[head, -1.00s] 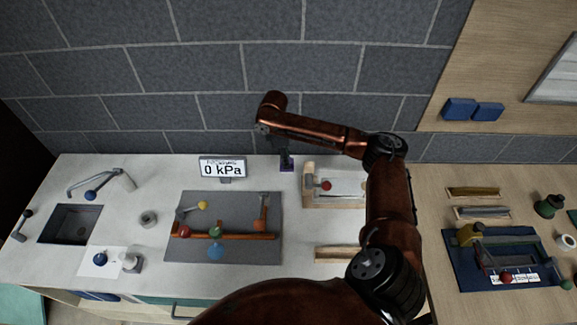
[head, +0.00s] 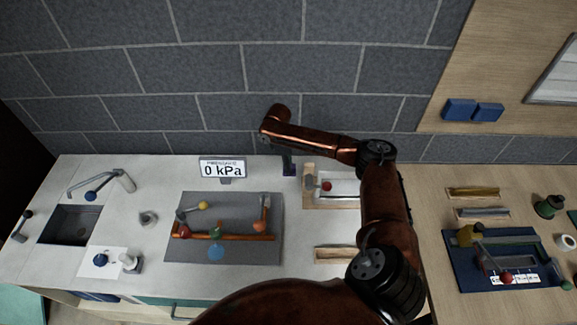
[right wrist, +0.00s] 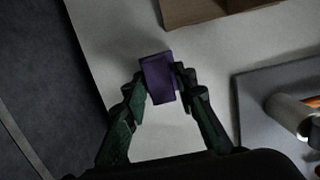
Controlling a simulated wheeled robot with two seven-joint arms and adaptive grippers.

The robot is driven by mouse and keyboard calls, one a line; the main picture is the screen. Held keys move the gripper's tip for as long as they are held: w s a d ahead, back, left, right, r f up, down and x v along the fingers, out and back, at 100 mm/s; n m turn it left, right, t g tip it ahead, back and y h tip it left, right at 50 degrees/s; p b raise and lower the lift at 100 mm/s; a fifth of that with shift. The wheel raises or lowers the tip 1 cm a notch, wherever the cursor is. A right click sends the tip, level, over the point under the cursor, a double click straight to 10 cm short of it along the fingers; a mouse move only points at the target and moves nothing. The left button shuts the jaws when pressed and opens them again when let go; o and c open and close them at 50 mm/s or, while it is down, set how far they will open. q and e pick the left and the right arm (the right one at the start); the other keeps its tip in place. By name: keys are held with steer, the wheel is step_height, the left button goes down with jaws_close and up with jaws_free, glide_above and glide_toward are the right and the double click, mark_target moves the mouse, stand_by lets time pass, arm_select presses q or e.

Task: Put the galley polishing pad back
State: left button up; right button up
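A small purple block, which looks like the polishing pad (head: 289,172), shows at the back of the white counter, under my right gripper (head: 288,160). In the right wrist view the purple pad (right wrist: 159,78) sits between the two dark green fingertips of my right gripper (right wrist: 160,82), which touch it on both sides. The gripper is shut on it. Whether the pad touches the counter I cannot tell. My left gripper is in no view.
A wooden-framed tray (head: 307,200) with a red-knobbed lever stands right of the pad. A grey mat (head: 255,252) with copper pipes and coloured knobs lies to the left. A pressure display (head: 222,169) reads 0 kPa. The grey tiled wall (head: 200,110) is close behind.

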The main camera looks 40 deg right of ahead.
steer(key=shift+o, duration=1.1)
steer(key=shift+r, duration=0.1)
step_height(320, 180, up, 12)
steer(key=w+a, duration=0.1)
steer(key=shift+w, duration=0.15)
steer(key=shift+a, duration=0.1)
